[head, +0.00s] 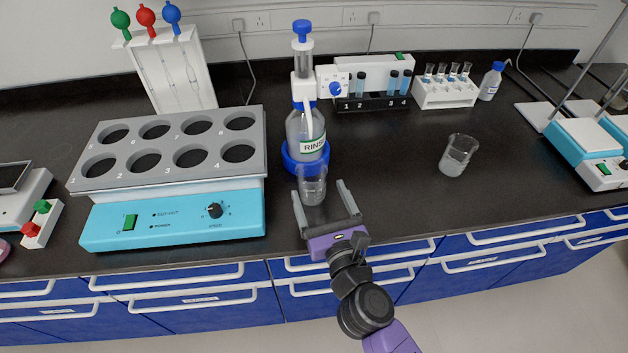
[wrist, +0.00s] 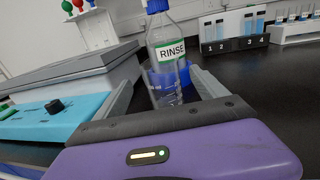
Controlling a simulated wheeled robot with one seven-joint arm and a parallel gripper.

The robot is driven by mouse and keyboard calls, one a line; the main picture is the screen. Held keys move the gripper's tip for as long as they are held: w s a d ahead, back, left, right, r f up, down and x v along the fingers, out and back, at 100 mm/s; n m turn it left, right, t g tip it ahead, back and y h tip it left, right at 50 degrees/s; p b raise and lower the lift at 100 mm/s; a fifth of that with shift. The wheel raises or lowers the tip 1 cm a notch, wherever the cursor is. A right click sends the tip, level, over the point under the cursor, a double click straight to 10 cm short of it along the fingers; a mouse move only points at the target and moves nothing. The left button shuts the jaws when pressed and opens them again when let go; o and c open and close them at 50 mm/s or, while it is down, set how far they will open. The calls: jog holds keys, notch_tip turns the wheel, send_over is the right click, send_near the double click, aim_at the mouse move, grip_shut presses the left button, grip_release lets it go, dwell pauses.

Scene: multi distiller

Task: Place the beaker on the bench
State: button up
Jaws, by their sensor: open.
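A clear glass beaker (head: 312,190) stands upright on the black bench (head: 400,190), just in front of the RINSE bottle. It also shows in the wrist view (wrist: 167,97), in front of the bottle's blue base. My gripper (head: 320,188) is open, with one finger on each side of this beaker. A gap shows between the beaker and the right finger; I cannot tell whether the left finger touches it. A second beaker (head: 457,157) with some pale contents stands on the bench to the right, well apart from my gripper.
The RINSE bottle (head: 306,128) with its dispenser stands behind the beaker. A blue and grey unit with several round wells (head: 175,215) is close on the left. Racks of vials (head: 372,103) and tubes (head: 445,95) stand at the back.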

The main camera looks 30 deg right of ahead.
jog(key=shift+s+a, duration=0.15)
jog(key=shift+s, duration=0.8)
jog(key=shift+s, duration=0.1)
jog(key=s+r+m+g+y, duration=0.2)
jog(key=s+r+m+g, duration=0.1)
jog(key=s+m, duration=2.9)
jog(key=shift+s+r+m+y, duration=0.15)
jog(key=shift+s+m+y, duration=0.25)
jog(key=shift+m, duration=0.7)
